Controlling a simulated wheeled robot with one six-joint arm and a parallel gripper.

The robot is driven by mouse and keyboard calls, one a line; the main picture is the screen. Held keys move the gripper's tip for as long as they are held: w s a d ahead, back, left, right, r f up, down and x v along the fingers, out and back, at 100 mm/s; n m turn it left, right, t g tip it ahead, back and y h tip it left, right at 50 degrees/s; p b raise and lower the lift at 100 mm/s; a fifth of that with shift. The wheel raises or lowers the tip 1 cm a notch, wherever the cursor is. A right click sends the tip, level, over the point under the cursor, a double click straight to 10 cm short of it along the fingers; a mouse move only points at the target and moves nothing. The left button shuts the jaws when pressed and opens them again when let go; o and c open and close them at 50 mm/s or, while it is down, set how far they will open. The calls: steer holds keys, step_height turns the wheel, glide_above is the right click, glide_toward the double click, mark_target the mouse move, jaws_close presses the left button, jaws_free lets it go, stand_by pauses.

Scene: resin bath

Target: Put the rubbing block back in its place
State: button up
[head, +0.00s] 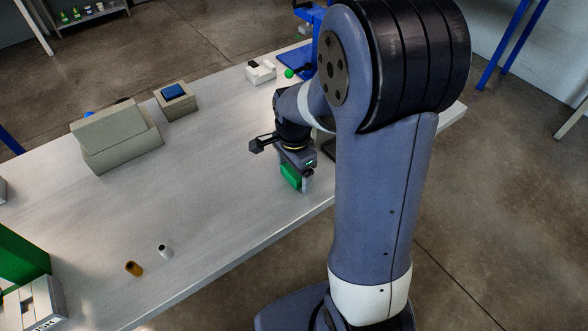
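A green block (290,177), which I take for the rubbing block, is at my gripper (299,182), low over or on the right front part of the table. One pale grey finger shows against the block's right side. The other finger is hidden, so I cannot tell whether the gripper is closed on the block. The gap between block and table, if any, is also unclear.
The pale table (215,170) holds a grey box with a sloped lid (120,140), a small box (178,103) with a blue top, and a white item (261,72). A brown cylinder (133,268) and white cylinder (165,251) stand front left. The table's middle is clear.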

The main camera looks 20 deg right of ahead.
steer(key=shift+o, duration=0.3)
step_height(320, 180, up, 12)
steer(key=shift+r+p, duration=0.2)
steer(key=shift+p, duration=0.1)
stand_by(0.4)
